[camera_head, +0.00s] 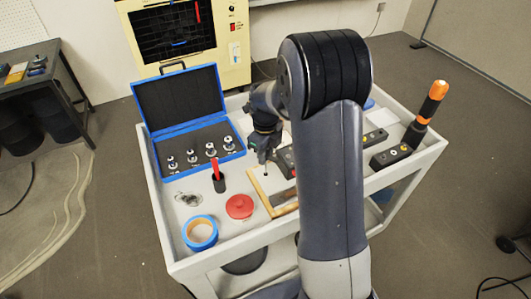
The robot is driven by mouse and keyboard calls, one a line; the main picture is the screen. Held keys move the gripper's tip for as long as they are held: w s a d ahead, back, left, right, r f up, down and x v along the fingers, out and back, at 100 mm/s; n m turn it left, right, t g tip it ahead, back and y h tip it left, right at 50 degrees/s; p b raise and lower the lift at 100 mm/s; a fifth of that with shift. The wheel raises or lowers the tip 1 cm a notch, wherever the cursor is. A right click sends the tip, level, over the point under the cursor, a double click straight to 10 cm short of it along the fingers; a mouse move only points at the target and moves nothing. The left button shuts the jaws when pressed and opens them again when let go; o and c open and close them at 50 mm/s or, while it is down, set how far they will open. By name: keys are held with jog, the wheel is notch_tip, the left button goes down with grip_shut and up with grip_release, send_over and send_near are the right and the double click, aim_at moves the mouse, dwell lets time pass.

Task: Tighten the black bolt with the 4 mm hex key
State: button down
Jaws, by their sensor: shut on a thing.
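My gripper (264,157) is over the middle of the white cart top, left of my arm. It is shut on a thin dark piece that points down. This may be the hex key, but it is too small to tell. Its lower tip is close to a light wooden frame (257,187); I cannot tell whether they touch. I cannot make out the black bolt. My arm hides part of the cart behind and right of the gripper.
An open blue case (187,115) with metal fittings stands at the back left. In front are a red-handled tool (216,170), a blue tape roll (200,233) and a red round piece (239,206). An orange-and-black tool (432,100) stands upright at right, by dark blocks (390,157).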

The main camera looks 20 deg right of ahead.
jog(key=shift+r+p, duration=0.5)
jog(key=shift+r, duration=0.2)
dwell(0.4)
jog(key=n, duration=1.1)
jog(key=shift+n, duration=0.4)
jog(key=n, duration=0.4)
jog(key=shift+s, duration=0.1)
jog(key=shift+f+b, duration=0.5)
jog(key=shift+f, duration=0.25)
dwell(1.2)
dwell(0.4)
